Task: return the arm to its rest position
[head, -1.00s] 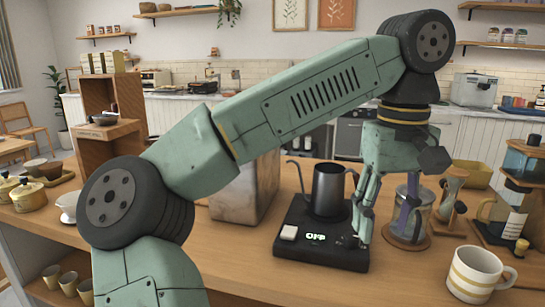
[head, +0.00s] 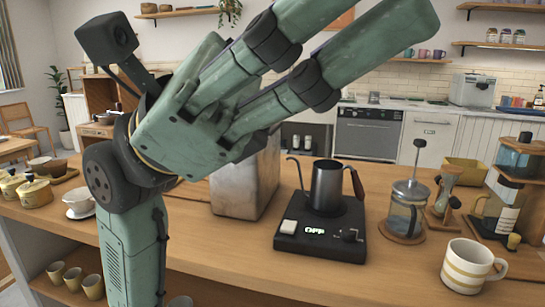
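My gripper (head: 345,36) is large and close to the camera in the head view. It is raised above the counter, with its green fingers pointing to the upper right. Two fingers show side by side with a gap between them, and nothing is seen between them. The upper finger runs out of the frame at the top. My arm is folded back at the left, with its dark round joint (head: 110,177) low in the picture.
A dark kettle (head: 326,186) stands on a black base (head: 318,243) reading OFF. A metal box (head: 235,190) stands left of it. A French press (head: 404,212), a striped mug (head: 467,268) and a glass brewer are at the right.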

